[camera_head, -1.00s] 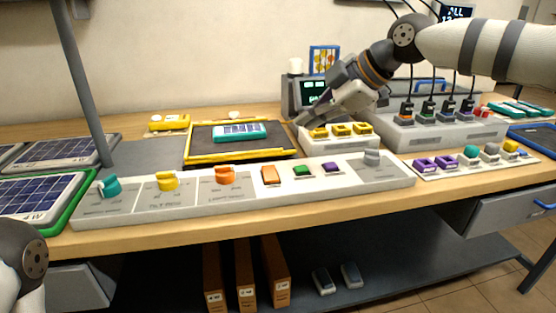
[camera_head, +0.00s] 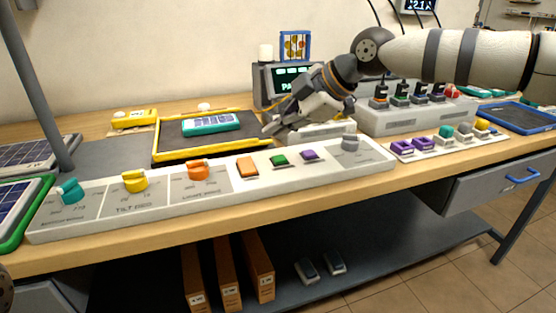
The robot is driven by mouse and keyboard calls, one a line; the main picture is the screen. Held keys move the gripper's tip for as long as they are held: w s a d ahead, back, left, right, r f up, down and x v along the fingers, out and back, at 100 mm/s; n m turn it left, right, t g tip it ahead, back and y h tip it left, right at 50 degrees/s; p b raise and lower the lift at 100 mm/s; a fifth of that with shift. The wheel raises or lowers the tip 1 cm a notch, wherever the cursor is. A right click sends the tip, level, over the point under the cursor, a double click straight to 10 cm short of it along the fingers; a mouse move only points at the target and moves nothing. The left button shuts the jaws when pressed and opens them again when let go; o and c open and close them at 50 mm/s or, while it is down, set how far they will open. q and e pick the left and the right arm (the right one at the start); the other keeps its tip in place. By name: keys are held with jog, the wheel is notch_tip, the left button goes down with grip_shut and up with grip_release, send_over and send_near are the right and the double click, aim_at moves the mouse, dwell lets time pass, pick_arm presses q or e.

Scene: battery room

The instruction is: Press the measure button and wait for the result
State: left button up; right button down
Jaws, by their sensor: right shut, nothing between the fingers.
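The long grey control panel (camera_head: 215,205) lies along the bench's front edge. It carries an orange button (camera_head: 247,167), a green button (camera_head: 280,159) and a purple button (camera_head: 310,154). The lettering is too small to tell which one is for measuring. My right gripper (camera_head: 269,130) is shut and empty, pointing down and left just behind the green button, apart from the buttons in the picture. A dark display (camera_head: 287,76) behind it shows green text starting "PA"; the gripper and arm hide the rest.
A teal device (camera_head: 210,124) lies on the yellow-edged black tray (camera_head: 165,133). A grey charger block (camera_head: 400,121) with plugs stands right.

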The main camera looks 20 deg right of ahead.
aim_at(279, 160)
jog(key=shift+f, duration=1.6)
pick_arm(q)
jog(key=shift+s+f, duration=0.15)
pick_arm(e)
jog(key=shift+f, duration=0.1)
jog(key=shift+f, duration=0.35)
pick_arm(q)
jog(key=shift+w+r, duration=0.2)
pick_arm(e)
jog(key=shift+f, duration=0.4)
dwell(0.4)
jog(key=shift+r, duration=0.1)
jog(key=shift+r+p, duration=0.6)
jog(key=shift+r, duration=0.2)
pick_arm(q)
jog(key=shift+w+r, duration=0.4)
